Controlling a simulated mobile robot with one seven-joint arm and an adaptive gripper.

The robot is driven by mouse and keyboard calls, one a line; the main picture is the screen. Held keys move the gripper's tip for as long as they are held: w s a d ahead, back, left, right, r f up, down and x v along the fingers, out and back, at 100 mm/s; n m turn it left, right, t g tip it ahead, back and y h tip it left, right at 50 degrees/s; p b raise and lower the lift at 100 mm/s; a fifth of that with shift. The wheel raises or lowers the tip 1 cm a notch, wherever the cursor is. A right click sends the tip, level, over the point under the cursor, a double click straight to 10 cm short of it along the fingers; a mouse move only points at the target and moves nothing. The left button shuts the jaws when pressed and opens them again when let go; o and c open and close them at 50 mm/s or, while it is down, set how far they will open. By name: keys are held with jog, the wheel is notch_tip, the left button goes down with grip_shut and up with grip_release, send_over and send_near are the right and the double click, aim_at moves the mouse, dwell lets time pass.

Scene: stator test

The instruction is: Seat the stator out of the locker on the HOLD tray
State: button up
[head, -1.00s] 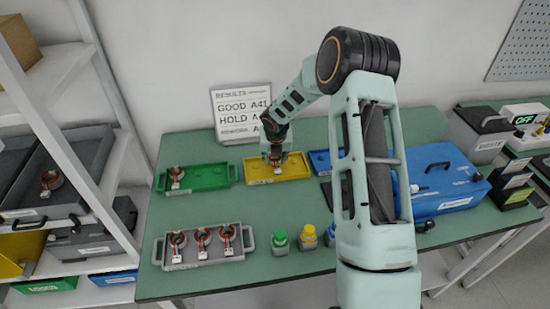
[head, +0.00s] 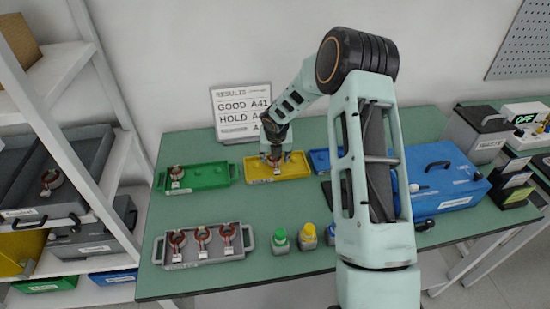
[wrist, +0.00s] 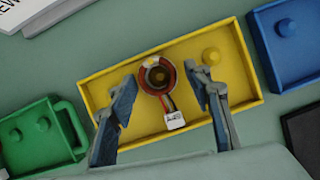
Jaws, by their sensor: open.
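A stator (wrist: 157,75), a dark ring with copper-red windings, lies in the yellow tray (wrist: 101,88). Its leads and a white tag (wrist: 174,121) point toward my gripper. The ring surrounds a yellowish-brown centre; I cannot tell whether it rests fully down on a peg. My gripper (wrist: 160,88) is open, with one finger on each side of the stator and visible gaps between. In the head view my gripper (head: 275,157) is low over the yellow tray (head: 300,168) and hides most of the stator. The tray's label is too small to read.
A bare yellow peg (wrist: 211,56) stands right of the stator. The green tray (head: 211,177) holds another stator, and the grey tray (head: 213,255) holds three. The blue tray (head: 318,158) is close on the right. A results board (head: 241,112) stands behind.

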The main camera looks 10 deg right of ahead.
jog(key=shift+r+p, duration=2.35)
jog(key=shift+r, duration=0.2)
jog(key=shift+o, duration=0.3)
jog(key=o, duration=0.5)
jog(key=v, duration=1.2)
